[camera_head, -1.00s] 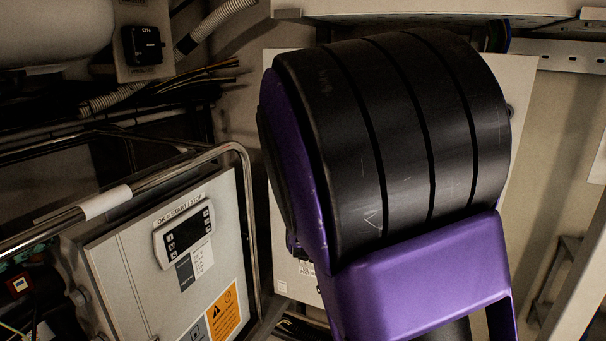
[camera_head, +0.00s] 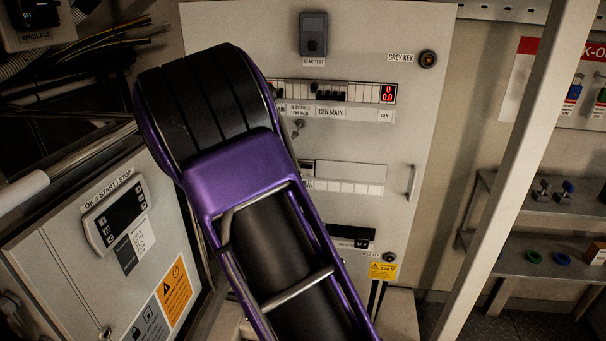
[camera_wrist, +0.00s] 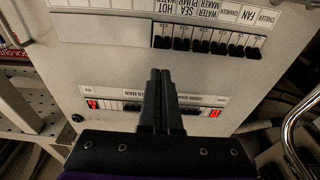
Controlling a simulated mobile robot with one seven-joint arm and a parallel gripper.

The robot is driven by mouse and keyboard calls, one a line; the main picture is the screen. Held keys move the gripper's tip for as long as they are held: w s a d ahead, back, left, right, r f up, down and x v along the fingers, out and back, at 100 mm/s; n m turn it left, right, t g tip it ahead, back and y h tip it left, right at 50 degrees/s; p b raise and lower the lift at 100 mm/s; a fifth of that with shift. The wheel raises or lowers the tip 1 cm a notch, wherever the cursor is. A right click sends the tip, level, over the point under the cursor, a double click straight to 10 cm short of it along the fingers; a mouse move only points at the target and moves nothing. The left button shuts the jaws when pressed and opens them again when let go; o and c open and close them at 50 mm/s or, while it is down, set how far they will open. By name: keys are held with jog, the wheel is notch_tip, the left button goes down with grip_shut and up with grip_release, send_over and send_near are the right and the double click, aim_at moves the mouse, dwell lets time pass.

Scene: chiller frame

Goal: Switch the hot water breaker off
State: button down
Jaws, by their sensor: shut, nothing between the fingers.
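In the wrist view the breaker panel appears upside down. A row of black breakers runs under labels that include hot water, sea pump, water maker, charger, fan and chiller. The hot water breaker (camera_wrist: 161,42) is the leftmost of these black switches. My gripper (camera_wrist: 160,74) is shut and empty, with its two dark fingers together and their tips just below that breaker in the picture. I cannot tell whether they touch it or how its lever is set.
The generator main row (camera_head: 345,92) with a red display sits above on the cabinet. A leak test box (camera_head: 313,35) and a grey key switch (camera_head: 428,60) are near the top. A controller box (camera_head: 115,212) with a metal rail stands at left, shelves (camera_head: 540,255) at right.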

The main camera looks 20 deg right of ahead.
aim_at(308, 157)
jog(key=x, duration=0.9)
jog(key=shift+w+d+p, duration=0.2)
jog(key=shift+w+p, duration=0.05)
jog(key=shift+p, duration=0.1)
jog(key=shift+a, duration=0.2)
jog(key=shift+d+f, duration=0.1)
jog(key=shift+d, duration=0.05)
